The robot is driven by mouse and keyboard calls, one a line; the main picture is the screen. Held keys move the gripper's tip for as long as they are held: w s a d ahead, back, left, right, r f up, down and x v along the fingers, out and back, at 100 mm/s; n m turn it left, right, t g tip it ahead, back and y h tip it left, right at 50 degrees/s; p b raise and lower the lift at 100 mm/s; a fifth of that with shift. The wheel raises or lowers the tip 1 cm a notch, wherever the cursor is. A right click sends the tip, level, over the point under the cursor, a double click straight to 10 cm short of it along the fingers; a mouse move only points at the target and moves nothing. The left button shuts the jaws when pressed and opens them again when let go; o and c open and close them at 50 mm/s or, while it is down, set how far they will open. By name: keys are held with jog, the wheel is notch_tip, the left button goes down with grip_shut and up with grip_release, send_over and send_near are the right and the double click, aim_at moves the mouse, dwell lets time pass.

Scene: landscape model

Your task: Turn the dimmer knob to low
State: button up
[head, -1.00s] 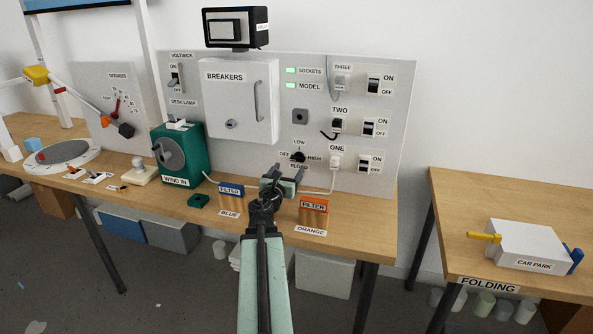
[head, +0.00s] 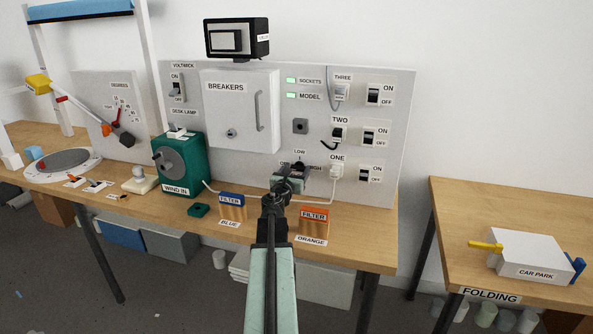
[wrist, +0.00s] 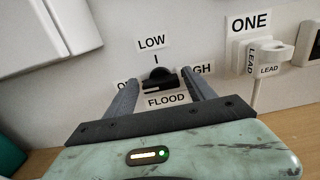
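The black dimmer knob (wrist: 160,76) sits on the white panel between my two fingers in the wrist view. A LOW label (wrist: 151,42) and a short mark are above it, a FLOOD label (wrist: 167,100) below. The OFF and HIGH labels at its sides are partly hidden by the fingers. My gripper (wrist: 162,86) is open, one finger on each side of the knob; I cannot tell whether they touch it. The knob's pointer direction is unclear. In the head view my gripper (head: 290,180) partly covers the knob (head: 299,166).
The socket ONE plug (head: 336,171) and its cable are right of the knob. The blue filter (head: 232,208) and orange filter (head: 314,222) stand on the bench below. The green winder (head: 180,165) is to the left, and the breakers box (head: 240,115) is above left.

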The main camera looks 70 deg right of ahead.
jog(key=c, duration=1)
jog(key=shift+d, duration=0.1)
jog(key=shift+m, duration=0.8)
jog(key=m, duration=0.6)
jog(key=shift+s+f, duration=0.1)
jog(key=shift+s, duration=0.05)
jog(key=m, duration=0.4)
jog(key=shift+s+f+m, duration=0.1)
jog(key=shift+m, duration=2.2)
